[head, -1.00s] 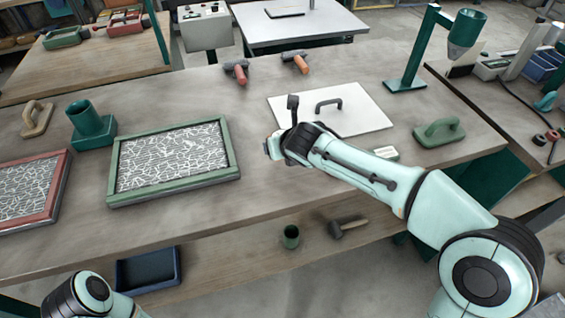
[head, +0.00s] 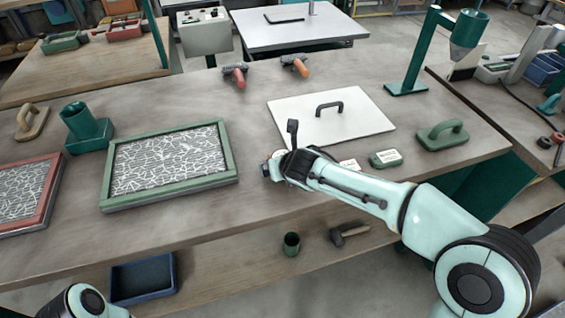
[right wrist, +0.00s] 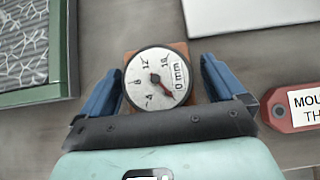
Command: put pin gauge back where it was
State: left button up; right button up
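The pin gauge (right wrist: 157,77), a round white dial marked in mm on a brown square block, shows in the right wrist view. Its red needle points to the lower right, near 0. My right gripper (right wrist: 162,82) has its two blue fingers on either side of it. The left finger looks very close to the block and a thin gap seems to show on the right; I cannot tell whether they grip it. In the head view my right gripper (head: 268,169) is low over the table's front half, and the gauge is hidden. My left gripper is out of view.
A green-framed fibre tray (head: 232,165) lies left of my right gripper. A white plate with a black handle (head: 368,118) lies behind it. A red-edged label (right wrist: 275,110) is to the right. A green handled block (head: 440,136) stands farther right.

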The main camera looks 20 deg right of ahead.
jog(key=shift+r, duration=0.1)
jog(key=shift+r, duration=0.25)
jog(key=p+v, duration=0.3)
jog(key=v, duration=0.8)
jog(key=shift+s+r, duration=0.2)
jog(key=shift+s, duration=0.15)
